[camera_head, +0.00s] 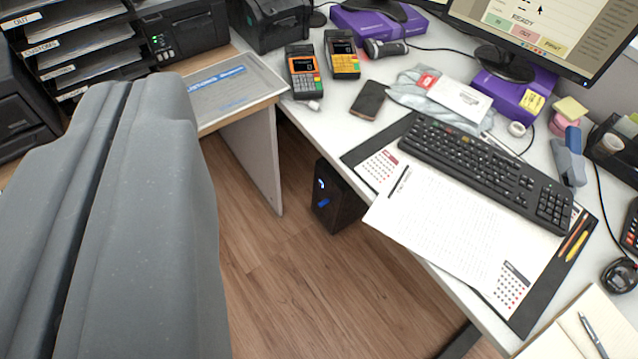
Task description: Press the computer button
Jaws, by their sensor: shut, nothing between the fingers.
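The computer (344,207) is a small black tower on the wooden floor, under the front edge of the white desk. Its front faces left in the picture and carries a lit blue-white round mark (321,184), which looks like the button, with a blue piece just below it. The desk covers the computer's top and back. My gripper (128,92) is large and grey at the left of the picture. Its two fingers are shut together with nothing between them. It is well left of the computer and apart from it in the picture.
The desk (330,130) holds a keyboard (480,165), papers, a phone (369,99), two card terminals (304,71) and a monitor (545,35). A side table with a leg panel (252,155) stands left of the computer. Bare floor (290,285) lies in front of it.

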